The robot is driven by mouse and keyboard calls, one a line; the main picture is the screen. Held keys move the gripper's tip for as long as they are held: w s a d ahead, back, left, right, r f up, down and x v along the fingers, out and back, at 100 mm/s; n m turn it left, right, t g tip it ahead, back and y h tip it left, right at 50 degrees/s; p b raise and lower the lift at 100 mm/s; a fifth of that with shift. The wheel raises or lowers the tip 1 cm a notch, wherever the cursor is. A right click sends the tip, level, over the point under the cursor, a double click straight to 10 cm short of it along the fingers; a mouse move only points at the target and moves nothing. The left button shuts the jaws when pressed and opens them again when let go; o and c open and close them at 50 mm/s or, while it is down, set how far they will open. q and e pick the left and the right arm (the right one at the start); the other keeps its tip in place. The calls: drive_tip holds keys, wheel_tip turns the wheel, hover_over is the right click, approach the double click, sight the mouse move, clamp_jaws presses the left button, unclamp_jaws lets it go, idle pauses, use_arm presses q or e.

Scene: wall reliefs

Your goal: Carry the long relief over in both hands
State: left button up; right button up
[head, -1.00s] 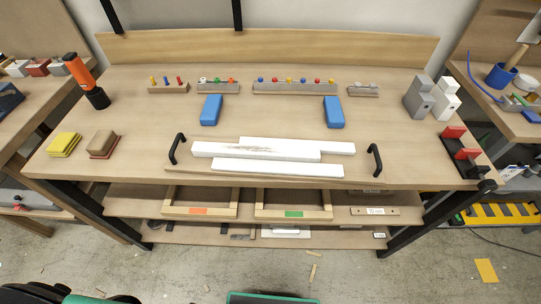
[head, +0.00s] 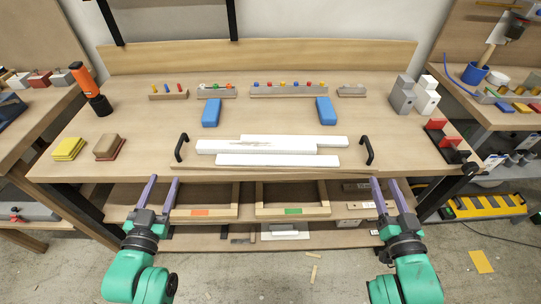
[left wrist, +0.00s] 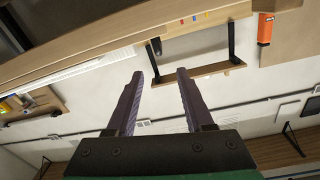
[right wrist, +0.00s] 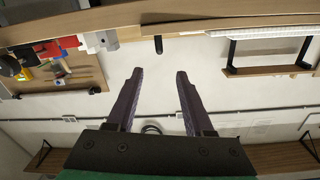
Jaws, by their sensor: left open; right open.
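The long relief is a set of white strips (head: 270,147) lying on a thin wooden board (head: 200,168) near the bench's front edge in the head view. A black handle stands at its left end (head: 181,147) and another at its right end (head: 367,150). My left gripper (head: 164,180) is open and empty, in front of the bench edge and just below the left handle in the picture. My right gripper (head: 384,180) is open and empty, below and slightly right of the right handle. Neither touches a handle. Both wrist views show empty space between the fingers.
Two blue blocks (head: 211,113) (head: 325,111) stand behind the relief, with peg racks (head: 289,89) at the back. Sanding blocks (head: 108,147) are at left, a red clamp (head: 441,134) at right. Shelves with wooden frames (head: 207,213) lie under the bench top.

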sight(183, 137)
use_arm(q)
drive_tip(key=w, duration=1.5)
drive_tip(key=shift+w+d+f, duration=0.1)
drive_tip(key=shift+f, duration=0.1)
use_arm(e)
drive_tip(key=w, duration=1.5)
drive_tip(key=shift+f, duration=0.25)
use_arm(q)
drive_tip(key=shift+c, duration=0.6)
use_arm(e)
drive_tip(key=shift+c, duration=0.6)
use_arm(q)
clamp_jaws()
use_arm(e)
clamp_jaws()
